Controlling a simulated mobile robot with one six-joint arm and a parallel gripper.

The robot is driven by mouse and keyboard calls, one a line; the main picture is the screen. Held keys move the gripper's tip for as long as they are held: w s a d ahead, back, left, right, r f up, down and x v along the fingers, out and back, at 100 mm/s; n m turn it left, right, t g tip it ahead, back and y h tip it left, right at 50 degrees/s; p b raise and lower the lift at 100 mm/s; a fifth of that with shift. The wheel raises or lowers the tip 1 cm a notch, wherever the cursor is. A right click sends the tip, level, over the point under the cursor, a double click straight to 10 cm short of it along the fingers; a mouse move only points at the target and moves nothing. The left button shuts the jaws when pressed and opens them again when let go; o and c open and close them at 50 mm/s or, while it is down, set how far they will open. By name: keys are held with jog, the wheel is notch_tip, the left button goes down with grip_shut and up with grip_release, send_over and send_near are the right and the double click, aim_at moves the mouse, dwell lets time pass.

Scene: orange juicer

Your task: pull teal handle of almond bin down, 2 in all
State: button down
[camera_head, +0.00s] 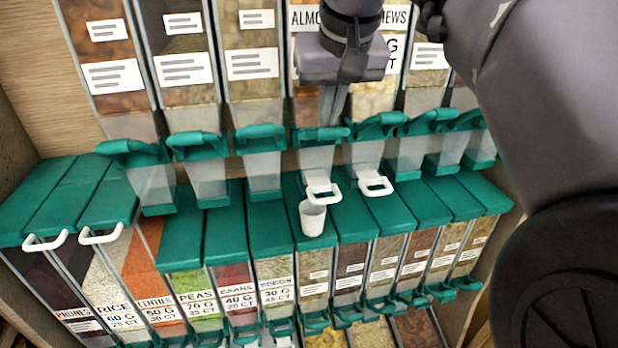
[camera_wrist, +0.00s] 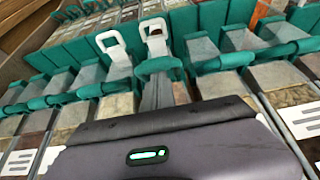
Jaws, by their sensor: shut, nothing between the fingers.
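The almond bin (camera_head: 304,110), with a partly covered "ALMO" label (camera_head: 304,18), is in the upper row in the head view, largely hidden behind my gripper. Its teal handle (camera_head: 308,135) crosses the bin's lower front and also shows in the wrist view (camera_wrist: 158,66). My gripper (camera_head: 328,122) points down with its fingers shut and empty. The fingertips are at the teal handle; I cannot tell whether they touch it. In the wrist view the grey fingers (camera_wrist: 158,95) end at this handle. A white cup (camera_head: 312,218) stands below the bin's spout.
Neighbouring upper bins have teal handles, such as the one to the right (camera_head: 376,125). White loop handles (camera_head: 323,193) (camera_head: 376,186) sit below. Teal-lidded lower bins (camera_head: 270,230) jut out underneath. My arm covers the right side of the head view.

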jog(key=shift+s+d+f+b, duration=0.1)
jog(key=shift+s+f+b, duration=0.1)
jog(key=shift+f+b, duration=0.75)
jog(key=shift+s+f+b, duration=0.2)
jog(key=shift+f+b, duration=0.5)
jog(key=shift+f, duration=0.4)
jog(key=shift+r, duration=0.1)
jog(key=r+p, duration=0.7)
jog(key=p, duration=0.1)
jog(key=shift+w+r, duration=0.15)
jog(key=shift+w, duration=0.2)
send_near(331, 131)
jog(key=shift+w+a+r, duration=0.2)
jog(key=shift+w+r, duration=0.7)
jog(key=shift+w, duration=0.1)
